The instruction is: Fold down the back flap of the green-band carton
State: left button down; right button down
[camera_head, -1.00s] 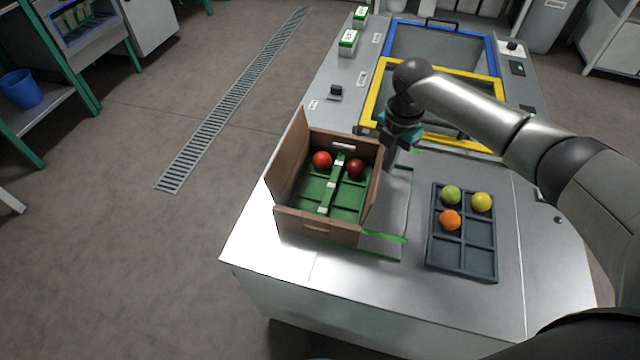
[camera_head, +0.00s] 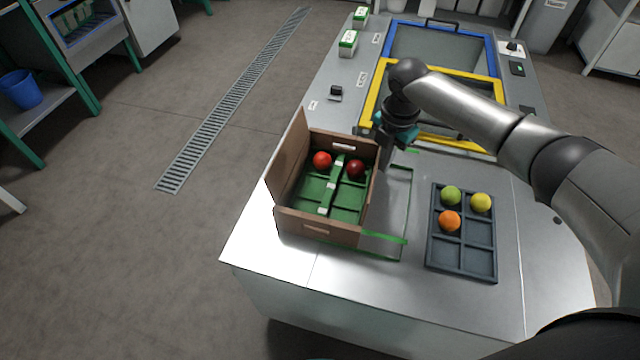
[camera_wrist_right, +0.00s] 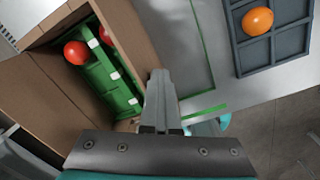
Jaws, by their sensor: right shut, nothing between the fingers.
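The open brown carton (camera_head: 318,229) stands on the steel bench with a green divided insert (camera_head: 318,192) and two red tomatoes (camera_head: 322,160) inside. A tall flap (camera_head: 288,165) stands up along its left side. The carton's far panel (camera_head: 368,152) is upright and has a pale label. My right gripper (camera_head: 387,163) is shut and empty, just outside the carton's far right corner. In the right wrist view its fingers (camera_wrist_right: 160,76) point down beside the carton's right wall (camera_wrist_right: 130,38); contact cannot be told. A brown panel (camera_wrist_right: 38,98) lies left of them. My left gripper is not in view.
Yellow-framed (camera_head: 367,108) and blue-framed (camera_head: 492,50) bins are beyond the arm. Small green-and-white boxes (camera_head: 348,44) stand at the back. The bench's front is clear.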

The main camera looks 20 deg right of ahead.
jog(key=w+a+f+b, duration=0.2)
jog(key=w+a+f, duration=0.1)
jog(key=a, duration=0.3)
jog(key=shift+w+f, duration=0.15)
jog(key=shift+f, duration=0.55)
dwell(0.9)
dwell(0.4)
